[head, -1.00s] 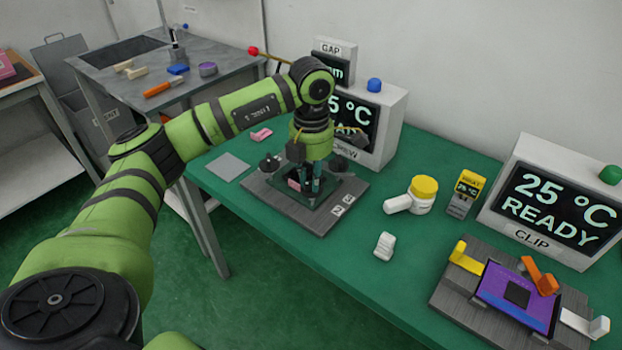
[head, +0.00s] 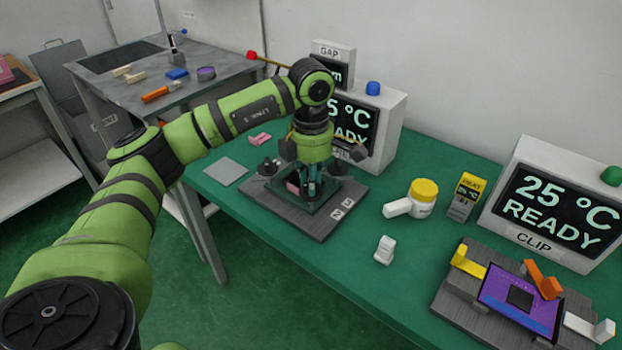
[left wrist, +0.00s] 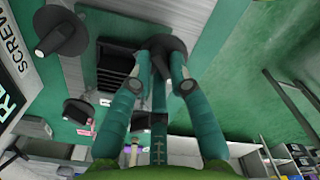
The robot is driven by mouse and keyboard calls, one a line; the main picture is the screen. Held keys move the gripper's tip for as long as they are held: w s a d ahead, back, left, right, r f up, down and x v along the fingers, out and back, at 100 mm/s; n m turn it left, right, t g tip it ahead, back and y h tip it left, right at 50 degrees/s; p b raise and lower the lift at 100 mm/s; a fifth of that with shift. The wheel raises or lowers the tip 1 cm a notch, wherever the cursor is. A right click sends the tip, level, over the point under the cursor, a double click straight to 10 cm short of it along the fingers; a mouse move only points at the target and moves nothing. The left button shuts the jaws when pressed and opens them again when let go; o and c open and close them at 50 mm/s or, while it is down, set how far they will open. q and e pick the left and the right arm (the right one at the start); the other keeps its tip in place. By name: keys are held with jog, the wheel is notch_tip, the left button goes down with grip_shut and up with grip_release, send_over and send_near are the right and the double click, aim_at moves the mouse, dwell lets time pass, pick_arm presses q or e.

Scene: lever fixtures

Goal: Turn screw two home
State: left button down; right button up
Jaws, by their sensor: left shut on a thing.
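The screw fixture is a grey plate (head: 315,222) with a green board (head: 325,193) on it, on the green table. My left gripper (head: 306,189) points down over the board. In the left wrist view its teal fingers (left wrist: 162,75) are closed on a dark round screw knob (left wrist: 166,46), partly hidden by them. Two other dark knobs stand free there, one at upper left (left wrist: 62,36) and one lower (left wrist: 79,110). A black finned block (left wrist: 118,68) sits on the board beside the held knob. I cannot read which number the held screw bears. My right gripper is not in view.
A display box (head: 385,120) stands close behind the screw fixture. A yellow-lidded jar (head: 424,192), a small white block (head: 384,250) and a clip fixture (head: 515,295) are to the right. A grey flat square (head: 226,169) and pink piece (head: 260,139) lie to the left.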

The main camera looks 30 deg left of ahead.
pick_arm(q)
jog(key=c, duration=1.1)
grip_release()
jog(key=shift+c, duration=0.2)
notch_tip(320, 180, up, 12)
jog(key=shift+s, duration=0.1)
